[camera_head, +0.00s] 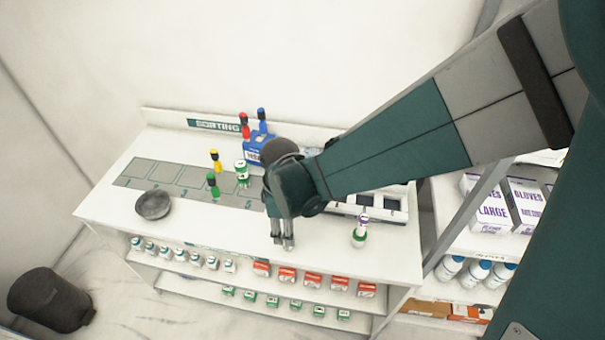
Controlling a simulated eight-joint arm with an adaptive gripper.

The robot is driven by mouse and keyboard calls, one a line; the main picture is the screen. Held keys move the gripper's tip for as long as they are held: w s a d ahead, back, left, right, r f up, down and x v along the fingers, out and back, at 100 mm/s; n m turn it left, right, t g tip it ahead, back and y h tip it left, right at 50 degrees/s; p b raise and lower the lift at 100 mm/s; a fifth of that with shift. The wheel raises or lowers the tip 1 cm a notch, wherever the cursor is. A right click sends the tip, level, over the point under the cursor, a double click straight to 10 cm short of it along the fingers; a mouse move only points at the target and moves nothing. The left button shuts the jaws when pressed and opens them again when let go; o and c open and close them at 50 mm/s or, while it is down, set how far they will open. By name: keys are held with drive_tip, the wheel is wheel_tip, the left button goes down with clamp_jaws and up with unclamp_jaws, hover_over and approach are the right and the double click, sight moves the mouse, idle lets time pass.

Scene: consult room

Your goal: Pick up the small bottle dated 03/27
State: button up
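No date is legible at this size, so I cannot tell which bottle reads 03/27. A small white bottle with a green label (241,173) stands on the counter, left of my arm. Another small bottle with a purple top and green band (360,231) stands near the counter's front right. Several small white bottles (180,254) stand in a row on the shelf under the counter. My gripper (284,244) points down near the counter's front edge, between the two counter bottles and apart from both. Nothing shows between its fingers; how far they are open is unclear.
Red-and-white boxes (314,281) fill the shelf's right. Glove boxes (488,205) stand on the right rack. A dark bin (50,298) is at lower left.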

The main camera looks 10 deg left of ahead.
drive_tip(key=shift+f, duration=1.05)
drive_tip(key=shift+f, duration=0.1)
drive_tip(key=shift+f+b, duration=0.3)
drive_tip(key=shift+f, duration=2.25)
drive_tip(key=c, duration=1)
